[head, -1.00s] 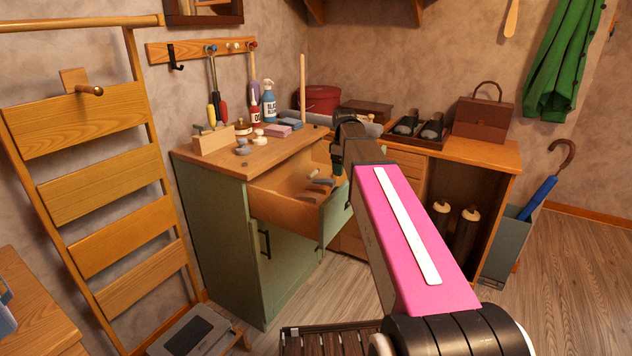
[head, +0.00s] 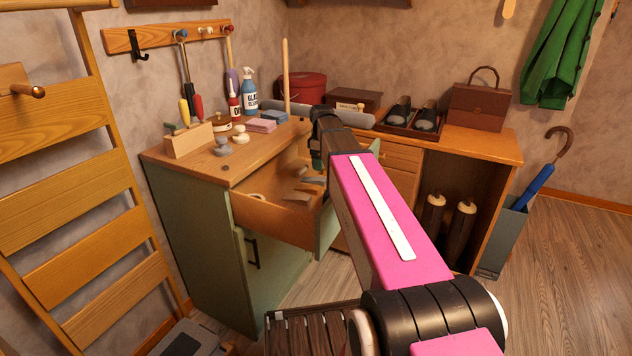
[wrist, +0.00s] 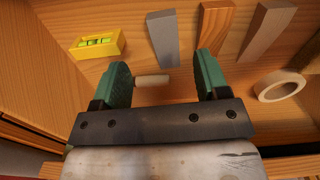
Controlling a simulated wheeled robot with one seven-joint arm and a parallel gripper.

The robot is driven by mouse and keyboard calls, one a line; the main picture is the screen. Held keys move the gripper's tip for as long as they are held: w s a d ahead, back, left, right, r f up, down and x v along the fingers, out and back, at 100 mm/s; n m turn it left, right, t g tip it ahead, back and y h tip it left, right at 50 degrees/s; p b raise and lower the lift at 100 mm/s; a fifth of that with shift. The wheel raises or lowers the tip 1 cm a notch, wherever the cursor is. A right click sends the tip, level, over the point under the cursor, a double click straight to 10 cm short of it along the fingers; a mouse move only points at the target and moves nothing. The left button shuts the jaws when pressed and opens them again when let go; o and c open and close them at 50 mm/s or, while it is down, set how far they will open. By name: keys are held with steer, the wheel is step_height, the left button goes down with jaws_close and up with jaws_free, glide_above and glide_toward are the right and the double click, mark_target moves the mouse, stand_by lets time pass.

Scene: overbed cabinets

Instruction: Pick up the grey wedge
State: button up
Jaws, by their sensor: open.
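In the wrist view the grey wedge (wrist: 163,40) lies in the open drawer, just beyond my fingertips and roughly in line with the gap between them. My gripper (wrist: 163,63) is open, its two green fingers apart with nothing held. A small wooden dowel (wrist: 152,80) lies between the fingers, seen from above. A brown wooden wedge (wrist: 214,28) lies right of the grey one, and a grey-brown wedge (wrist: 267,30) farther right. In the head view my gripper (head: 317,160) is over the drawer, its fingertips mostly hidden.
The drawer (head: 270,215) also holds a yellow level (wrist: 98,44) at left and a tape ring (wrist: 280,86) at right in the wrist view. The drawer walls enclose my gripper. Bottles, including a blue one (head: 249,95), and a wooden block (head: 188,140) stand on the cabinet top above.

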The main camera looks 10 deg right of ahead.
mark_target(319, 178)
steer(key=shift+a+f, duration=0.2)
steer(key=shift+f, duration=1.6)
steer(key=shift+a+f, duration=0.2)
steer(key=shift+f, duration=1.55)
steer(key=c, duration=1)
